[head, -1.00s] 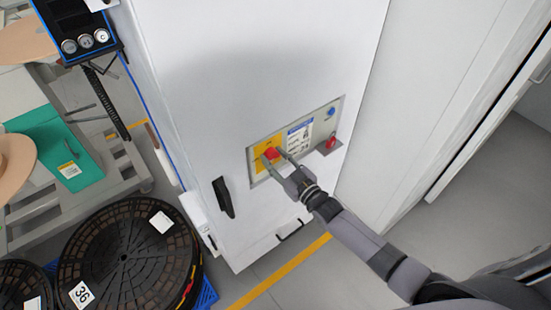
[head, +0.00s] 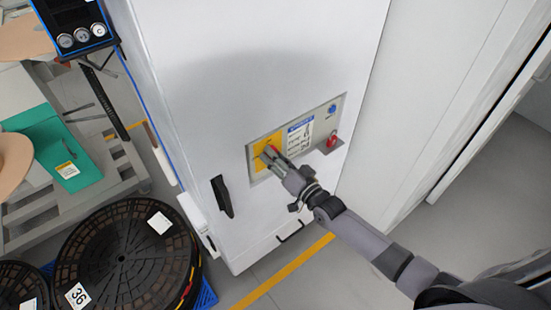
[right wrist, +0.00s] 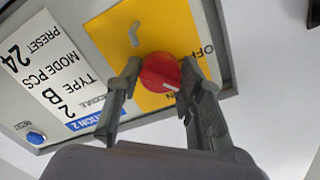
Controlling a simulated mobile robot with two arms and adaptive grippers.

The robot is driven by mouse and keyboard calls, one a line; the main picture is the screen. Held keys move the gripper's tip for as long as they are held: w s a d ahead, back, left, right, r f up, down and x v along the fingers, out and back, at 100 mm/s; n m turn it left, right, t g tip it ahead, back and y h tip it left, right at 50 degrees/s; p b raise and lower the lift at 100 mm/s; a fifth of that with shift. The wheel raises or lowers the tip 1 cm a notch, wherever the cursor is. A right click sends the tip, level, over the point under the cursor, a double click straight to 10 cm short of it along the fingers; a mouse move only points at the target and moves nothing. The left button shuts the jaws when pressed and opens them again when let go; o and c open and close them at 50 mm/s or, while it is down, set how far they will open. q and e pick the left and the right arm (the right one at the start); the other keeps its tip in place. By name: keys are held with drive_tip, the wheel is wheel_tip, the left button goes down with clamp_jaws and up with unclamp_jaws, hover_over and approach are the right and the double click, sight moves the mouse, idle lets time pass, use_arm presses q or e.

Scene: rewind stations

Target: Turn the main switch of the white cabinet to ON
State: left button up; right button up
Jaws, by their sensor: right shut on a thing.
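The white cabinet (head: 260,90) fills the middle of the head view, with a recessed control panel (head: 319,132) low on its front. The main switch is a red rotary knob (right wrist: 160,72) on a yellow plate (right wrist: 172,27) in the right wrist view. OFF and ON lettering shows on the plate, partly covered by a finger. A pale mark lies on the knob's face. My right gripper (right wrist: 158,80) is shut on the knob, one finger on each side. In the head view my right gripper (head: 271,155) covers most of the knob. My left gripper is not in view.
A blue button (head: 332,109) and a red button (head: 332,140) sit at the panel's right side. A black handle (head: 222,196) is on the cabinet front, left of the panel.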

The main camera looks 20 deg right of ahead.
drive_tip(key=m+b, duration=0.1)
drive_tip(key=m, duration=0.3)
drive_tip(key=shift+f, duration=0.1)
drive_tip(key=shift+m+b, duration=0.8)
drive_tip(key=shift+m, duration=1)
drive_tip(key=o, duration=1.1)
drive_tip(key=shift+o, duration=0.2)
drive_tip(key=shift+s, duration=0.1)
drive_tip(key=shift+s, duration=0.1)
drive_tip(key=shift+s+f, duration=0.1)
drive_tip(key=shift+s, duration=0.15)
drive_tip(key=v, duration=0.7)
drive_tip(key=shift+r, duration=0.4)
